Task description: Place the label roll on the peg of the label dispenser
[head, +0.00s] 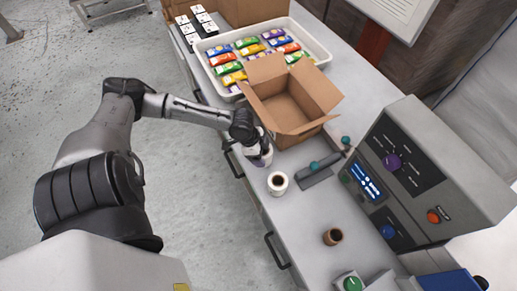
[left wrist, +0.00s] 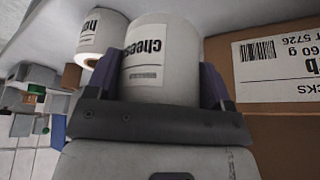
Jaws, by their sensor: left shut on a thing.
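My left gripper (head: 258,158) is shut on a white label roll (head: 264,156) at the counter's front edge, beside the open cardboard box. In the left wrist view the held roll (left wrist: 160,65) is upright between the fingers (left wrist: 165,95), and its label reads "cheese". A second white roll with a brown core (head: 278,183) stands on the counter just in front of it; it also shows in the left wrist view (left wrist: 97,35). A low grey device with teal knobs (head: 318,178) lies to the right, perhaps the label dispenser; I cannot make out its peg. My right gripper is not in view.
The open cardboard box (head: 290,108) stands close behind the held roll. A white tray (head: 323,50) of colourful packs is farther back. A grey control machine (head: 440,165) fills the right side. A small brown cylinder (head: 333,236) stands nearer. Bare counter lies between.

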